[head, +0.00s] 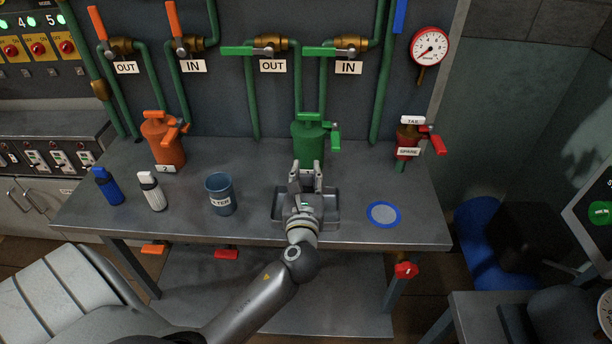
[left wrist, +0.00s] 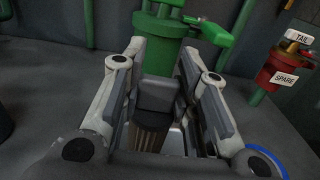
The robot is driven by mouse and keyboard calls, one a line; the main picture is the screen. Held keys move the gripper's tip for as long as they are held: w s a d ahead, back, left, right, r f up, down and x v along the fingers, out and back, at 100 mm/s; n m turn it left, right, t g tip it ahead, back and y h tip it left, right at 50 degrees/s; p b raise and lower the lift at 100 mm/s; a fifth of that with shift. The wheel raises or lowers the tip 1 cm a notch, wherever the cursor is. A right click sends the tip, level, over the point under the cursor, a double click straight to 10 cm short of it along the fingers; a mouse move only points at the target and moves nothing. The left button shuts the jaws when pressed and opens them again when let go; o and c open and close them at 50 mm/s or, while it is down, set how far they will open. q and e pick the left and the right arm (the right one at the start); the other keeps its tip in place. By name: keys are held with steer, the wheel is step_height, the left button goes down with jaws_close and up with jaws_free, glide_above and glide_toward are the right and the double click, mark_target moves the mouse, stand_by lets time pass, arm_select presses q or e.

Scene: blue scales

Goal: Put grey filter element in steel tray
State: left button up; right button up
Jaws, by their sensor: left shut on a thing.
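The steel tray (head: 333,208) lies on the grey bench, in front of the green filter housing (head: 308,142). My left gripper (head: 305,168) is over the tray and hides much of it in the head view. In the left wrist view, the left gripper (left wrist: 160,85) is shut on the grey filter element (left wrist: 157,98), which has a dark blocky cap and a ribbed body. The element is mostly hidden in the head view. I cannot tell whether its lower end touches the tray floor. My right gripper is not in view.
A blue ring with a grey centre (head: 384,215) lies to the right. An orange housing (head: 163,143) and a red spare housing (head: 409,143) stand behind.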

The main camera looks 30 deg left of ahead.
arm_select(q)
steer(key=shift+f, duration=0.15)
steer(key=o, duration=1.1)
steer(key=shift+r, duration=0.25)
steer(key=b+v, duration=0.1)
steer(key=v, duration=1.1)
steer(key=shift+b, duration=0.3)
steer(key=shift+f, duration=0.15)
